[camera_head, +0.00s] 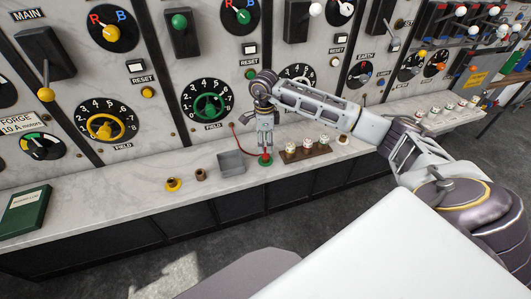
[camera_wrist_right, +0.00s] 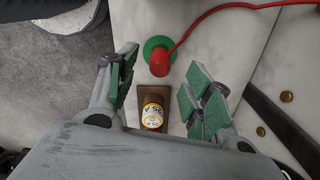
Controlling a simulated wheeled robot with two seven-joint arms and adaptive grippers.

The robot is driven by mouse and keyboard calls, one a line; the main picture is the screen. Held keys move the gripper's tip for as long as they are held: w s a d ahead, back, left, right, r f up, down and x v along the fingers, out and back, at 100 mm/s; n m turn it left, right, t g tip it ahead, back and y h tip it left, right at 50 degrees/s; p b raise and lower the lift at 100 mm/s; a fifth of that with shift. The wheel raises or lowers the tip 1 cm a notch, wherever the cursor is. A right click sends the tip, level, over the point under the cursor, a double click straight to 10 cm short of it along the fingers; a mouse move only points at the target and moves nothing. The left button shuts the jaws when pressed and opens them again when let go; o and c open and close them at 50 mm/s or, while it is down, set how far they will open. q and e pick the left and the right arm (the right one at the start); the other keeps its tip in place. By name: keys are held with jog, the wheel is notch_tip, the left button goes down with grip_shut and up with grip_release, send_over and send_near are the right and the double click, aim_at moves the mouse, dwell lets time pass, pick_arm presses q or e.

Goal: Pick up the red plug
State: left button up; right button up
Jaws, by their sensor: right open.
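The red plug (camera_head: 265,157) stands upright in a round green socket (camera_head: 264,163) on the marble ledge. In the right wrist view the red plug (camera_wrist_right: 159,63) shows with a red cable leading off to the upper right, and the green socket (camera_wrist_right: 150,45) is under it. My right gripper (camera_head: 265,146) points down just over the plug. In the wrist view its green-padded fingers (camera_wrist_right: 163,66) are spread, one on each side of the plug, with gaps between. It holds nothing. My left gripper is not in view.
A brown rack (camera_head: 306,155) with several fuses is just right of the plug; a labelled fuse (camera_wrist_right: 152,115) shows in the wrist view. A grey tray (camera_head: 231,163), brown cylinder (camera_head: 200,175) and yellow piece (camera_head: 173,184) lie left. The switchboard (camera_head: 235,75) rises behind.

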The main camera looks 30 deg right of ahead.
aim_at(266, 154)
jog(key=shift+f, duration=0.15)
jog(key=shift+s+d+f+p, duration=0.15)
jog(key=shift+f+p, duration=0.3)
jog(key=shift+f, duration=0.45)
jog(key=shift+f+p, duration=0.3)
jog(key=shift+f, duration=1.3)
grip_shut()
